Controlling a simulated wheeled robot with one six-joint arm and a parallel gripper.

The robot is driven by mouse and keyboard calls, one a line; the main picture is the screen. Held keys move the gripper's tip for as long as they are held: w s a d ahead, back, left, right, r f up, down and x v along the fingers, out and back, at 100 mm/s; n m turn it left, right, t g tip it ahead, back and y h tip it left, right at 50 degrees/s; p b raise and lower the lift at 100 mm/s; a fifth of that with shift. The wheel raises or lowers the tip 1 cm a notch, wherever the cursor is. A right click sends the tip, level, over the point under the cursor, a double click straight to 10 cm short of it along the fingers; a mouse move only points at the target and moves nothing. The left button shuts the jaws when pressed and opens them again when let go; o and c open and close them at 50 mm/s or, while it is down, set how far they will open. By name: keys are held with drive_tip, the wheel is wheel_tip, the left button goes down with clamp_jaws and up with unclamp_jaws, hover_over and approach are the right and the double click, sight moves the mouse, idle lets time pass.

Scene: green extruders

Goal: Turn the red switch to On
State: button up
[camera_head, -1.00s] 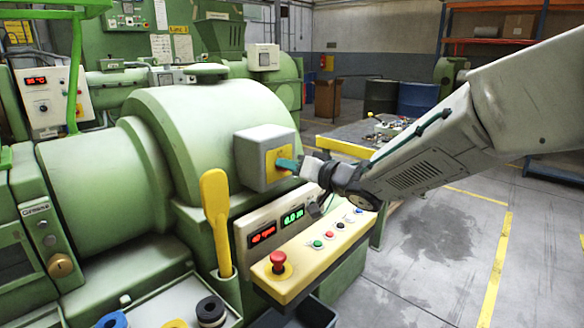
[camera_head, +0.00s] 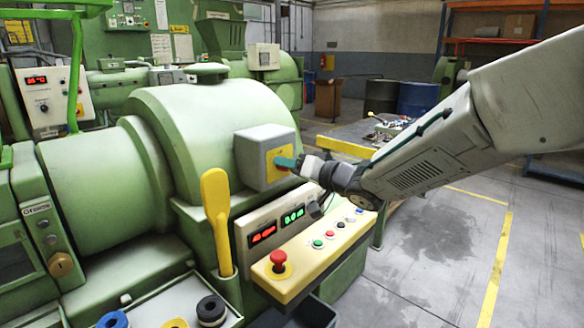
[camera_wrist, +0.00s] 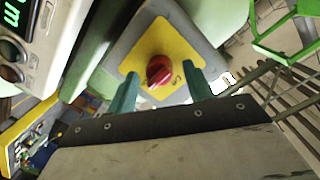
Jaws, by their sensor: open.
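The red switch (camera_wrist: 160,70) is a round knob on a yellow plate (camera_wrist: 140,58), on the face of a grey box. In the head view the grey box (camera_head: 254,158) is fixed to the side of the green machine, and my gripper hides the knob. My gripper (camera_head: 284,162) points left at the yellow plate. In the wrist view its two teal fingers (camera_wrist: 162,92) are apart, one on each side below the knob, with the knob between and just beyond their tips. I cannot tell whether they touch it.
Below the box is a yellow control panel (camera_head: 308,256) with a red mushroom button (camera_head: 278,258) and several small buttons. A yellow lever (camera_head: 217,215) stands to its left. A table (camera_head: 362,136) with small parts stands behind my arm. The floor at right is clear.

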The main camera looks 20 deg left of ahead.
drive_tip(key=v, duration=0.7)
drive_tip(key=shift+s+d, duration=0.2)
drive_tip(key=shift+d, duration=0.1)
